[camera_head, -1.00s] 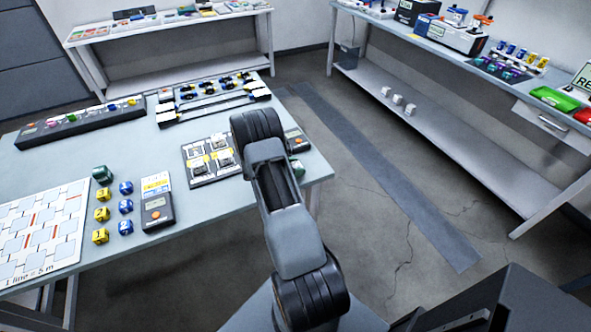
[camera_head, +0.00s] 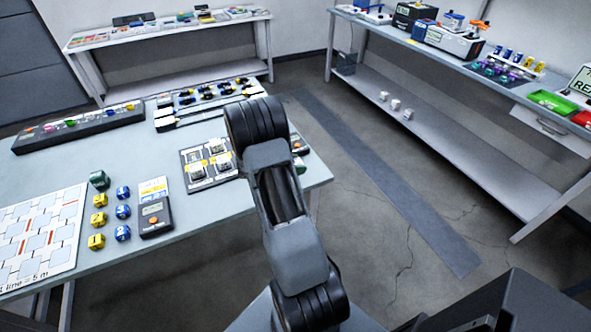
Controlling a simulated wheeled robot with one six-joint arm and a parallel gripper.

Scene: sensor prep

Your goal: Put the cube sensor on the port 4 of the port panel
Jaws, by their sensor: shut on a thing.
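A black panel with several square silver and white units and yellow labels (camera_head: 185,172) lies on the near table, left of my arm. It may be the port panel, but I cannot read port numbers. I cannot tell whether any is the cube sensor. My arm reaches up over the table's right part. My gripper and anything in it are hidden behind my own arm links.
A handheld meter (camera_head: 155,215) lies between the blue cubes and the panel. A white grid board (camera_head: 38,235) covers the table's left. A long dark strip with coloured pieces (camera_head: 80,127) and a rack of dark tools (camera_head: 205,104) lie behind. A long bench (camera_head: 440,75) stands right across open floor.

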